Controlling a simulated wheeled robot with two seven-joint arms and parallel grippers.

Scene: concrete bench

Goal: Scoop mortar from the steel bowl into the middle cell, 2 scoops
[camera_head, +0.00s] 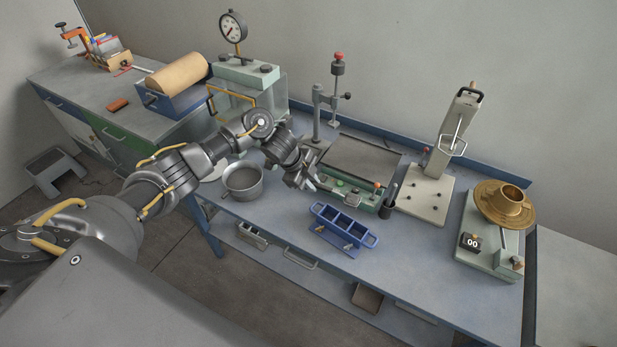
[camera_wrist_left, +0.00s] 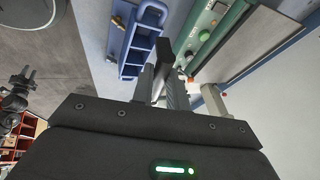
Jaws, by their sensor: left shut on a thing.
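The steel bowl (camera_head: 243,193) stands on the bench at the left, with grey matter inside. The blue three-cell mould (camera_head: 341,237) sits near the front edge; its cells look dark, and I cannot tell what is in the middle one. It also shows in the left wrist view (camera_wrist_left: 127,71). My left gripper (camera_head: 306,184) is above the bench, between bowl and mould. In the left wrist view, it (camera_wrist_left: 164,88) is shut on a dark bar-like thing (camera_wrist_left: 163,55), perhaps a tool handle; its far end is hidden. My right gripper is out of view.
A green-framed device (camera_head: 355,193) with a flat grey top lies behind the mould, with a small black holder (camera_head: 386,211) beside it. A scale (camera_head: 488,258) bearing a brass dish (camera_head: 487,208) stands at the right.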

